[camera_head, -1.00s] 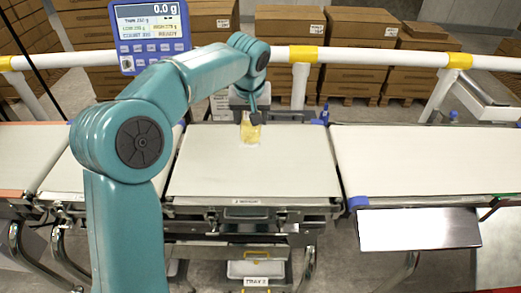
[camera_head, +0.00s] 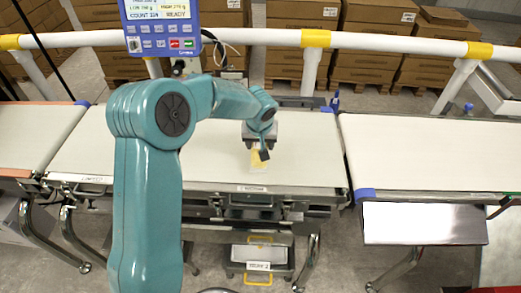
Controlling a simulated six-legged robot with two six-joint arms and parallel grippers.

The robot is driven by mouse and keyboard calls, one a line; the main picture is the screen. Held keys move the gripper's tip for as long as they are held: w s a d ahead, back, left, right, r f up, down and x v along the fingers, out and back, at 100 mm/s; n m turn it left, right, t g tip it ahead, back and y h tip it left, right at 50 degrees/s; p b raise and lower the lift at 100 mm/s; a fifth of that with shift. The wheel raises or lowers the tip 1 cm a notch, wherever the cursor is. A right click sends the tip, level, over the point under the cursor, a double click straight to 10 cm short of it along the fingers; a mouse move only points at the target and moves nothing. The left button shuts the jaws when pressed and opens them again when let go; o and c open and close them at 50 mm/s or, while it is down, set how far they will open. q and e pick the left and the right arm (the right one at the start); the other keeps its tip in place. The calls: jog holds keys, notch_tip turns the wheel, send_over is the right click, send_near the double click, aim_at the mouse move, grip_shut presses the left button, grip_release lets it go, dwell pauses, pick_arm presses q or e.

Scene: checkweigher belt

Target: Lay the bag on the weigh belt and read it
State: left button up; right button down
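The bag (camera_head: 258,163) is small and pale yellow. It shows just below my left gripper (camera_head: 262,148), over the weigh belt (camera_head: 310,155), the pale middle belt. The gripper's dark fingers overlap the bag's upper part and appear shut on it. I cannot tell whether the bag's lower end touches the belt. The blue indicator (camera_head: 160,28) stands at the back left. My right gripper is not in view.
A pale belt (camera_head: 430,155) continues on the right, with a metal plate (camera_head: 425,223) below its front edge. A white rail with yellow bands (camera_head: 316,38) runs behind the belts. Stacked cartons (camera_head: 370,50) stand beyond it. A grey tray (camera_head: 258,255) sits under the weigh belt.

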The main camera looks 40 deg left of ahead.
pick_arm(q)
jog(key=shift+f, duration=2)
jog(key=shift+w, duration=0.1)
jog(key=shift+f, duration=0.2)
jog(key=o, duration=1.2)
jog(key=shift+r, duration=0.1)
jog(key=shift+r, duration=0.2)
jog(key=b+v, duration=0.1)
jog(key=v, duration=1)
jog(key=shift+r, duration=0.35)
